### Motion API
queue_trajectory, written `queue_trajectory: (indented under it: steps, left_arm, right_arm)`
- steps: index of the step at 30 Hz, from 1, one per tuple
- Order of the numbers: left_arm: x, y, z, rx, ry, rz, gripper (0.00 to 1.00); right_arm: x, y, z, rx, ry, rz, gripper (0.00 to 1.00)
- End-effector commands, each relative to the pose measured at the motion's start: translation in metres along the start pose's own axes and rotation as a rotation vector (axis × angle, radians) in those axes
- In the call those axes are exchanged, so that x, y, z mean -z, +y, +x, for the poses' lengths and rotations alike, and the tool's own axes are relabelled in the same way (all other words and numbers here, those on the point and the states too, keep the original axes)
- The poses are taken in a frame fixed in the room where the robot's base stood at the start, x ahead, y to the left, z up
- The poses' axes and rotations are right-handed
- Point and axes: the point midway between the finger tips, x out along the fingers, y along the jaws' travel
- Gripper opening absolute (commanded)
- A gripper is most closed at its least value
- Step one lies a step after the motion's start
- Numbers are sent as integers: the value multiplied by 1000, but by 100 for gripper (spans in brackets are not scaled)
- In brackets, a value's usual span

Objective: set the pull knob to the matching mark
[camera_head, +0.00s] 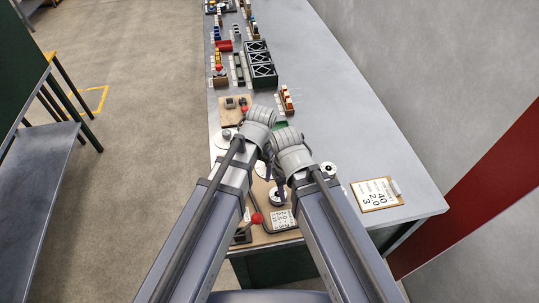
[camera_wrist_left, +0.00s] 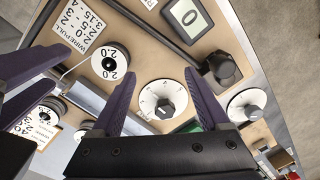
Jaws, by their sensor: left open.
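In the left wrist view, a round white dial with a dark knob (camera_wrist_left: 165,109) shows between the fingers of my open left gripper (camera_wrist_left: 160,80). The fingers appear apart from the knob; its exact setting is too small to read. A second white dial with a dark knob (camera_wrist_left: 247,110) is to the right. I cannot tell which is the pull knob. A card headed WIREPULL (camera_wrist_left: 88,22) lists number pairs, beside a spool marked 2.0 (camera_wrist_left: 110,62). My right gripper (camera_wrist_left: 62,68) shows at the left with its fingers apart. In the head view, my left gripper (camera_head: 268,167) is mostly hidden by my wrists.
A display reading 0 (camera_wrist_left: 188,18) and a black knob (camera_wrist_left: 222,69) are beside the dials. A clipboard (camera_head: 376,194) lies on the bench (camera_head: 400,160) at the right. A red ball (camera_head: 257,218) is near the front edge. Black crates (camera_head: 260,65) and small parts stand farther back.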

Motion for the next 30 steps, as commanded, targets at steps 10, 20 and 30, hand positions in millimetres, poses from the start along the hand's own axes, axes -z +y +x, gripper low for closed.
queue_trajectory:
  steps: [10,20,30]
  left_arm:
    - [89,-8,-27,-54,35,112,78]
    - [97,-7,-26,-63,42,132,78]
    - [98,-6,1,-62,42,131,78]
  right_arm:
    - [-2,2,-25,0,0,11,50]
    - [-2,2,-23,0,0,13,50]
    - [0,0,3,0,0,13,50]
